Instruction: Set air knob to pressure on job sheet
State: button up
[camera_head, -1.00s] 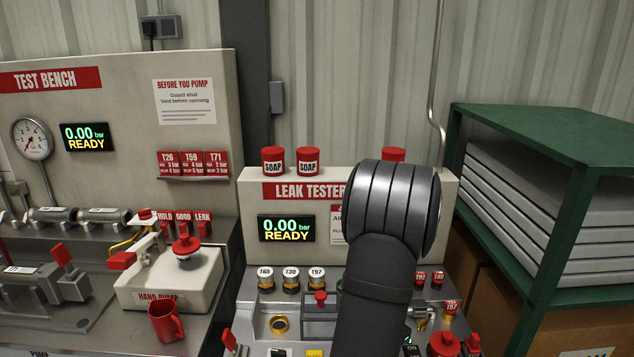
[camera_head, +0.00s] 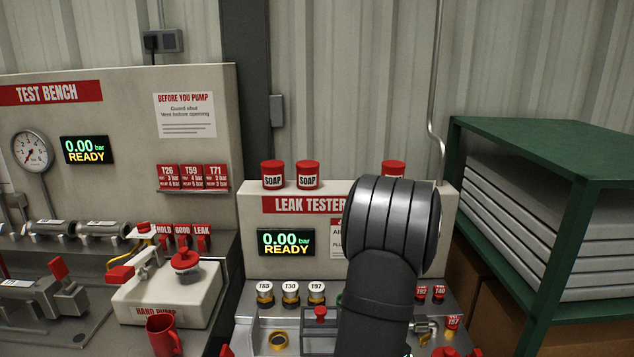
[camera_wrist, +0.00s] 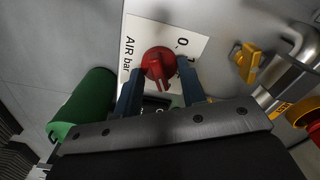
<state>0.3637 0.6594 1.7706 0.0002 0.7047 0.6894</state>
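The air knob (camera_wrist: 158,66) is red and sits on a white plate (camera_wrist: 195,45) marked "AIR bar" with "0" and "1" in the wrist view. My gripper (camera_wrist: 160,70) is open, with one dark finger on each side of the knob; I cannot tell whether either finger touches it. In the head view my arm hides the gripper and the knob. A sheet with a red header (camera_head: 337,238) on the leak tester panel (camera_head: 255,205) is mostly hidden behind my arm, so its text cannot be read.
A green cylinder (camera_wrist: 85,103) lies left of the knob. A yellow valve handle (camera_wrist: 245,62) and metal pipe (camera_wrist: 290,70) are close on the right. Red soap tins (camera_head: 307,174) stand on the tester. The test bench (camera_head: 110,200) is left, a green rack (camera_head: 545,145) right.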

jog(key=shift+r, duration=3.25)
jog(key=shift+r, duration=2.5)
dwell(1.7)
